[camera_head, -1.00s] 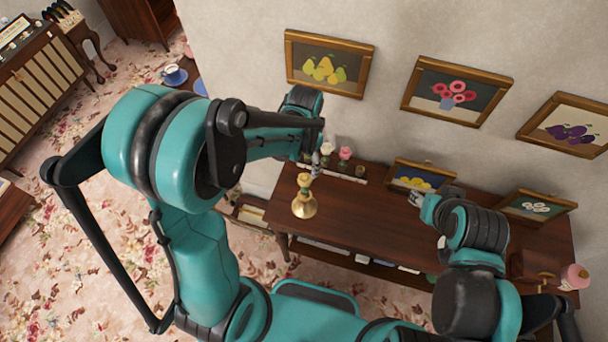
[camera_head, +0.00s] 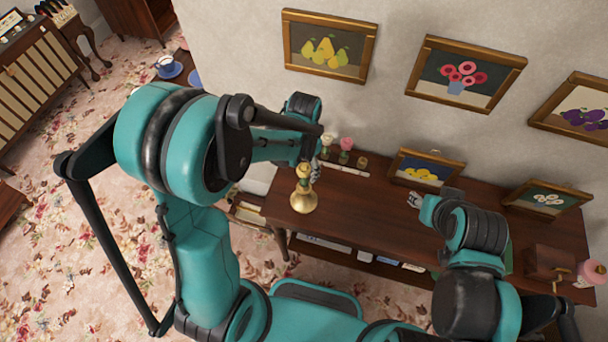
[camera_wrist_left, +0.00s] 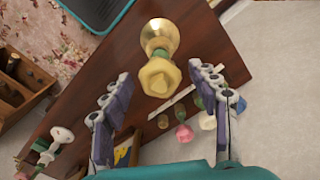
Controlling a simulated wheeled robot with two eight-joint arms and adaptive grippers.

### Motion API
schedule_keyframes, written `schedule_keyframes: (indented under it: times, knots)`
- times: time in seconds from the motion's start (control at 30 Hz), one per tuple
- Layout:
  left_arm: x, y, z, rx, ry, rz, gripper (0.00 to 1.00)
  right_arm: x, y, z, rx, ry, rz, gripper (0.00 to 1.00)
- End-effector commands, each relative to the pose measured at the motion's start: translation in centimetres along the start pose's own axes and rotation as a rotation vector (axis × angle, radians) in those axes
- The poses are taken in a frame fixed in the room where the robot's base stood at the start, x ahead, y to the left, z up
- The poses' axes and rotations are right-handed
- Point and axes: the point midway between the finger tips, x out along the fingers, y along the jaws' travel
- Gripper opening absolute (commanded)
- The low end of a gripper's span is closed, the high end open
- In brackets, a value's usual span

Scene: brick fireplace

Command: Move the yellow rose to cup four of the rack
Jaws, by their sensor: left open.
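The yellow rose (camera_wrist_left: 160,77) stands in a brass vase (camera_head: 304,199) on the dark wooden table; the vase also shows in the left wrist view (camera_wrist_left: 162,34). My left gripper (camera_wrist_left: 163,85) is open, with its fingers apart on either side of the rose's line and the bloom between them in the picture. I cannot tell whether they touch it. In the head view my left gripper (camera_head: 316,170) is just beside the vase top. The rack (camera_head: 351,170) is a pale strip near the wall, holding a white rose (camera_head: 327,141), a pink rose (camera_head: 346,145) and a small brass cup (camera_head: 362,162).
My right gripper (camera_head: 416,200) is over the table's middle; its fingers are too small to judge. Framed pictures of lemons (camera_head: 428,168) and white flowers (camera_head: 547,199) stand at the back. A wooden box (camera_head: 550,263) is at the right. The front tabletop is clear.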

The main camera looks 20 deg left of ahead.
Motion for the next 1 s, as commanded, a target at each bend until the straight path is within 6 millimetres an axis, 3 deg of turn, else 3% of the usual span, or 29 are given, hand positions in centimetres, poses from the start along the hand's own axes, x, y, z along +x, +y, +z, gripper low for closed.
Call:
schedule_keyframes:
  times: [0.9, 1.0]
  knots:
    - [-0.01, -0.01, 0.01, 0.000, 0.000, 0.000, 0.60, 0.44, 0.00, 0.32, 0.000, 0.000, 0.000, 0.40]
    - [-0.01, -0.01, 0.01, 0.000, 0.000, 0.000, 0.34, 0.44, 0.00, 0.32, 0.000, 0.000, 0.000, 0.40]
